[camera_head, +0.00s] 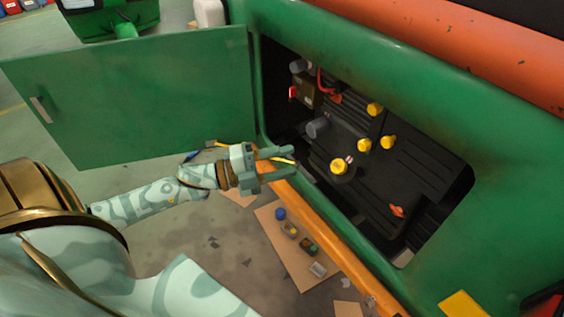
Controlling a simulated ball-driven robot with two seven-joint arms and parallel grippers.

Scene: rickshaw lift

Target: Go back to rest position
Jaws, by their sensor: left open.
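My left gripper (280,165) reaches in from the left and is open, with its fingers pointing right. It is at the lower left edge of the opening in the green rickshaw body (360,55). I see nothing held between its fingers. My right gripper is not in view. Inside the opening is a dark engine bay (420,170) with several yellow caps, one of them a larger yellow cap (339,167). A green door (140,95) with a small handle stands open to the left of the bay.
An orange bar (330,235) runs along the bottom of the opening. Below it, a brown board (292,258) on the floor carries several small items. A green machine (108,18) and a white container (209,12) stand behind the door. Bare floor lies between the door and my arm.

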